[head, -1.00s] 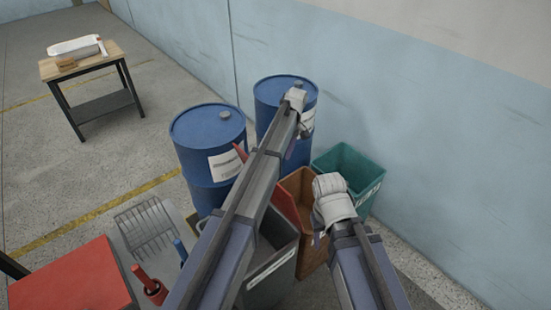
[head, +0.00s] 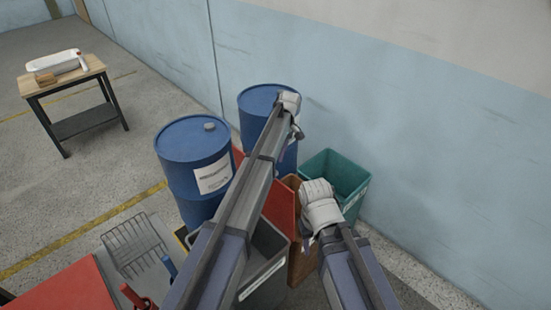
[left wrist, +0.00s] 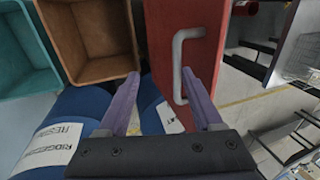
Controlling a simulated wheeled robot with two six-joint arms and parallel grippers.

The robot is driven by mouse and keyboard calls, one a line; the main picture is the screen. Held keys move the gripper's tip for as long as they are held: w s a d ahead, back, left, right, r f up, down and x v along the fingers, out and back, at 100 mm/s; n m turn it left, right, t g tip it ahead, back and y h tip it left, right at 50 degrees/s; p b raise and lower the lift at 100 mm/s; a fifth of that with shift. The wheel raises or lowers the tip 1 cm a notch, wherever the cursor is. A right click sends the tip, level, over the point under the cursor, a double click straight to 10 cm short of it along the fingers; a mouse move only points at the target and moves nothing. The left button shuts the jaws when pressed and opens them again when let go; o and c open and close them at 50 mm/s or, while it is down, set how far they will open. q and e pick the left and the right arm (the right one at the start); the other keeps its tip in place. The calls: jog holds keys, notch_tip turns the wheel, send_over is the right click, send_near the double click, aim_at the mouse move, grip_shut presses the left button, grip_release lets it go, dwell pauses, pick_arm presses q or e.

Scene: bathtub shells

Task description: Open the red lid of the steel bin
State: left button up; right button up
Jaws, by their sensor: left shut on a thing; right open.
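The steel bin (head: 268,275) is grey and stands open-topped, partly behind my left arm. Its red lid (head: 281,203) stands raised, partly hidden by that arm. In the left wrist view the red lid (left wrist: 165,30) fills the middle, with a grey bar handle (left wrist: 178,62). My left gripper (left wrist: 162,85) has purple fingers around the handle side of the lid and is shut on the lid; the exact contact is unclear. In the head view its fingers are mostly hidden. My right gripper (head: 308,242) is open, beside the brown bin, its fingertips barely visible.
Two blue drums (head: 193,150) stand behind the bin. A brown bin (head: 298,262) and a teal bin (head: 340,172) stand to the right, near the wall. A wire rack (head: 137,243) and a red surface (head: 62,295) are at lower left. A table (head: 85,122) stands far left.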

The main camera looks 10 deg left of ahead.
pick_arm(q)
jog(key=shift+w+f, duration=0.1)
jog(key=shift+w, duration=0.1)
jog(key=p+v, duration=0.8)
jog(key=shift+s, duration=0.15)
jog(key=m+b, duration=0.1)
jog(key=m, duration=0.5)
send_over(279, 181)
jog(key=s, duration=0.5)
jog(key=f, duration=0.2)
jog(key=s+f+m+t+b, duration=0.1)
jog(key=s+m, duration=0.6)
jog(key=s, duration=1)
jog(key=shift+d+f+m+t+h, duration=0.15)
jog(key=shift+d+m+t+h, duration=0.05)
jog(key=shift+m+t+h, duration=0.25)
